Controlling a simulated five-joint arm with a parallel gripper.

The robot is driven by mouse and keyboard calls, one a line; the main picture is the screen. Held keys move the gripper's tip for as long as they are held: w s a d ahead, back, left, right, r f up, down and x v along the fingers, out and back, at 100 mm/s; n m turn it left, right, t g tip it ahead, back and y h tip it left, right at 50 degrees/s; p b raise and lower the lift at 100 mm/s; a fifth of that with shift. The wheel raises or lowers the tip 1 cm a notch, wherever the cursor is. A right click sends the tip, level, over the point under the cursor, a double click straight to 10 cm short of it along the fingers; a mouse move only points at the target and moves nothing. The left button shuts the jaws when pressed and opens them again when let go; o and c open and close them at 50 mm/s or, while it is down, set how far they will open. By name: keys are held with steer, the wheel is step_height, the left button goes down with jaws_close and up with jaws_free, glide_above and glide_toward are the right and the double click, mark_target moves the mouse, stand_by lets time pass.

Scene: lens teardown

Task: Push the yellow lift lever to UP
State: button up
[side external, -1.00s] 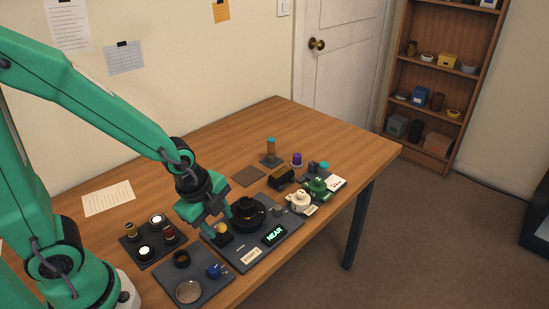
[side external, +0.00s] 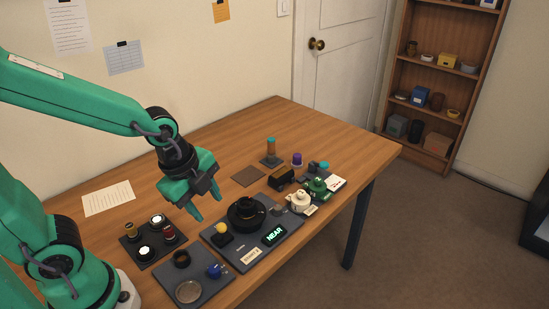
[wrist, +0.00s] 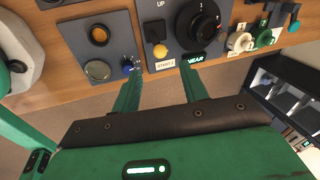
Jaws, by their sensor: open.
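The yellow lift lever (side external: 221,228) has a round yellow knob and sits on a black mount on the grey lens panel (side external: 208,235). In the wrist view the yellow knob (wrist: 160,51) lies at the end of the black slot (wrist: 153,28) away from the UP label (wrist: 160,3). My gripper (side external: 209,208) is open and empty, raised above the panel and apart from the lever. In the wrist view its two fingers (wrist: 161,70) show below the lever, one to each side.
The black lens ring (side external: 246,213) stands beside the lever, with a lit NEAR display (side external: 274,235) in front. A tray with a blue knob (side external: 214,270) and a tray of small cylinders (side external: 144,252) lie to the left.

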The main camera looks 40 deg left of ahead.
mark_target(222, 224)
steer(key=shift+w, duration=0.1)
stand_by(0.3)
steer(key=m, duration=0.2)
steer(key=w+m+g, duration=0.1)
steer(key=m, duration=0.1)
steer(key=m+g, duration=0.1)
steer(key=m, duration=0.2)
steer(key=shift+w+d, duration=0.35)
steer(key=m, duration=0.2)
steer(key=w+m+g, duration=0.1)
steer(key=m, duration=0.2)
steer(key=shift+w+d+r+m+g+y, duration=0.15)
steer(key=shift+d+m+g+y, duration=0.1)
steer(key=shift+m+g+y, duration=0.15)
steer(key=shift+s+a+f, duration=0.1)
steer(key=shift+a+f, duration=0.05)
steer(key=shift+f, duration=1.85)
steer(key=shift+s+a+f, duration=0.1)
steer(key=shift+f, duration=1.85)
